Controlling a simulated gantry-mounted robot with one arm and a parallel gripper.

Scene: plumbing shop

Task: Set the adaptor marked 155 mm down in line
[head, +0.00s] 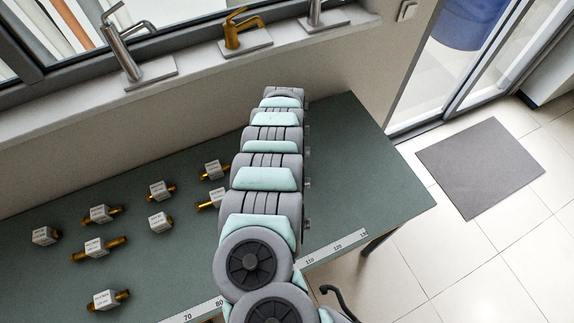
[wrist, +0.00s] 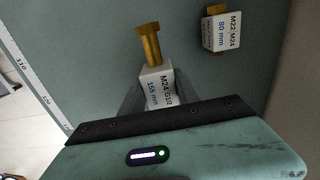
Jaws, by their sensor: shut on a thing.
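In the wrist view my gripper (wrist: 155,92) is shut on the adaptor marked 155 mm (wrist: 156,84), with dark fingers on both sides of its pale block. In the head view my arm hides the gripper and the held adaptor.
Several other adaptors, including one at the front (head: 107,299) and one farther back (head: 160,190), lie on the left of the green worktop (head: 360,150). A white scale strip (head: 335,245) runs along the front edge. Taps (head: 240,35) stand on the sill. The worktop right of my arm is clear.

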